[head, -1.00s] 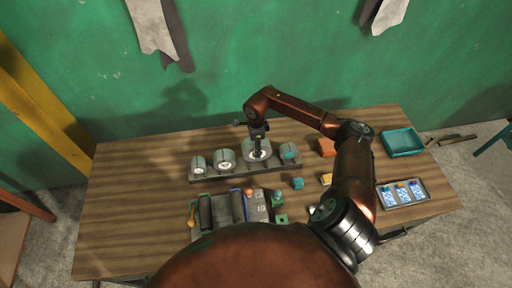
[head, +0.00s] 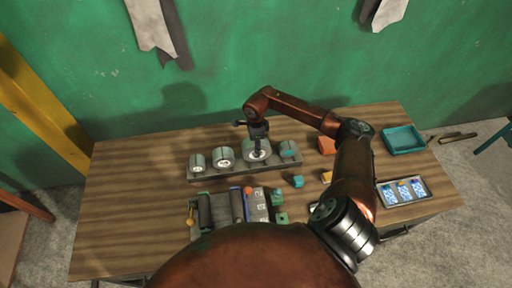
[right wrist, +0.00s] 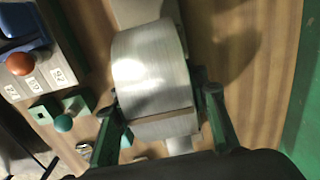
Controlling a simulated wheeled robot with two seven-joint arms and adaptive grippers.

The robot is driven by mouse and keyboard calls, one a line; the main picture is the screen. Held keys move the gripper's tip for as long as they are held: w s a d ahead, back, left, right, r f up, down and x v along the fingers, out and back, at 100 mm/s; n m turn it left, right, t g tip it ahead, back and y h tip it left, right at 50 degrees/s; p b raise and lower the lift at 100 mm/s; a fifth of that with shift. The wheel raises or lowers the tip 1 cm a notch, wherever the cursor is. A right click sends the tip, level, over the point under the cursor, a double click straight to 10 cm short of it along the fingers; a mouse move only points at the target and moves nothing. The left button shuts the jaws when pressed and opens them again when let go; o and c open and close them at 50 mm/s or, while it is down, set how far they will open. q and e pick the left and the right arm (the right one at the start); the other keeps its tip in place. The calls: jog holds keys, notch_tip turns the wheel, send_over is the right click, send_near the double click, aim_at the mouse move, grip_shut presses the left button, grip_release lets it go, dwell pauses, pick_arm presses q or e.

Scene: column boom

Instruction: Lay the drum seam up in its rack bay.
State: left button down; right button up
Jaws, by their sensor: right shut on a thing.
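The drum (head: 250,156) is a large pale metal cylinder at the long grey rack (head: 238,173), between smaller drums. In the right wrist view the drum (right wrist: 150,68) shows a brown seam stripe (right wrist: 162,117) across its curved side, on the side near my gripper. My right gripper (head: 258,139) is above the drum, pointing down, with its fingers on either side of it. In the wrist view the gripper (right wrist: 163,125) is shut on the drum. I cannot tell whether the drum rests fully in its bay. My left gripper is not in view.
Smaller drums (head: 223,157) sit along the rack on both sides. A roller device (head: 222,208) with an orange knob stands in front. The table's left side is clear.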

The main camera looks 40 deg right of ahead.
dwell(0.4)
jog(key=shift+f+b, duration=0.75)
jog(key=shift+f, duration=0.1)
jog(key=o, duration=1.6)
jog(key=shift+o, duration=0.2)
notch_tip(320, 180, up, 12)
jog(key=shift+r, duration=0.1)
